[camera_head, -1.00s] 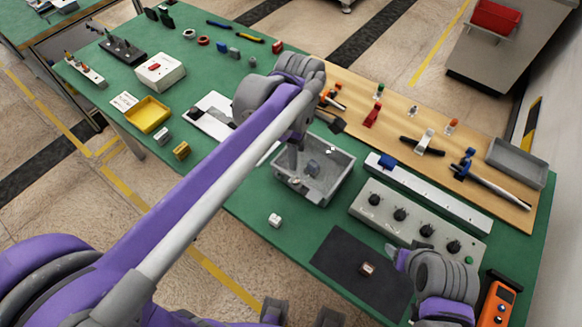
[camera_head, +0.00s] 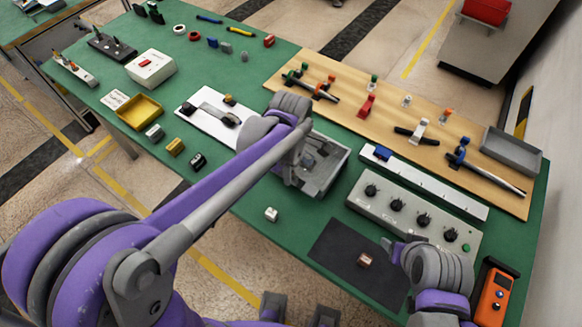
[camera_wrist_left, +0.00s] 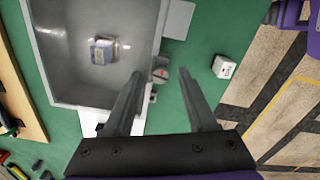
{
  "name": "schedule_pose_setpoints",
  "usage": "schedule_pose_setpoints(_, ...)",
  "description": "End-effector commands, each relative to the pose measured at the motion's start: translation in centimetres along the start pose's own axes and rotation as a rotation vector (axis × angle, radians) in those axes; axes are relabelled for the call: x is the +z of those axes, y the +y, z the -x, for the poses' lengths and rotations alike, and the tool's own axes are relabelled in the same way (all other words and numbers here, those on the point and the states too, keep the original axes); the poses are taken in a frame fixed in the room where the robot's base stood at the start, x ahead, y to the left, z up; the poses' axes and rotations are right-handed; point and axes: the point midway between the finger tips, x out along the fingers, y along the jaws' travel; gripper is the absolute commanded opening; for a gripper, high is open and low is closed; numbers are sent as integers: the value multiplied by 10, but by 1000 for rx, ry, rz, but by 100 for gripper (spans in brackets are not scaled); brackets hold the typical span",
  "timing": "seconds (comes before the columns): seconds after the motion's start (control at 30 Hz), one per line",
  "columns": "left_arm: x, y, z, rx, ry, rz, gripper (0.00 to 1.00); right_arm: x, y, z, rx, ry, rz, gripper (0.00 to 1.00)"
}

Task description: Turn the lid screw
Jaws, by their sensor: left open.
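A grey open metal box (camera_head: 329,178) stands on the green bench, partly hidden behind my left arm. The wrist view shows its inside (camera_wrist_left: 60,72) with a small blue-grey block (camera_wrist_left: 103,50) on its floor. A small round screw-like piece with a reddish mark (camera_wrist_left: 160,75) sits just outside the box wall; I take it for the lid screw. My left gripper (camera_wrist_left: 160,76) is open, its fingertips on either side of that piece in the picture. Contact cannot be told. In the head view the left gripper (camera_head: 291,182) is at the box's left side. My right gripper (camera_head: 388,246) hangs near the dark mat.
A small white cube (camera_head: 271,214) lies in front of the box. A grey knob panel (camera_head: 410,214) and a dark mat (camera_head: 335,262) with a brown block (camera_head: 365,260) are at the right. A white plate (camera_head: 190,110) lies left of the box.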

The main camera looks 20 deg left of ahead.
Motion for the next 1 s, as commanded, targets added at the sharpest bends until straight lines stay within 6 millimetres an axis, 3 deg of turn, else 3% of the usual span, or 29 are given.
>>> schedule_pose_setpoints(0.07, 0, 0, 0, 0, 0, 0, 54, 0, 0, 0, 0, 0, 0, 63)
schedule_pose_setpoints(0.37, 0, 0, 0, 0, 0, 0, 0, 0, 0, 0, 0, 0, 0, 63)
schedule_pose_setpoints(0.77, 0, 0, 0, 0, 0, -22, 0, 0, 0, 0, 0, 0, 0, 63)
schedule_pose_setpoints(1.0, 0, 0, 0, 0, 0, -132, 0, 2, 0, -2, 0, -2, 0, 63)
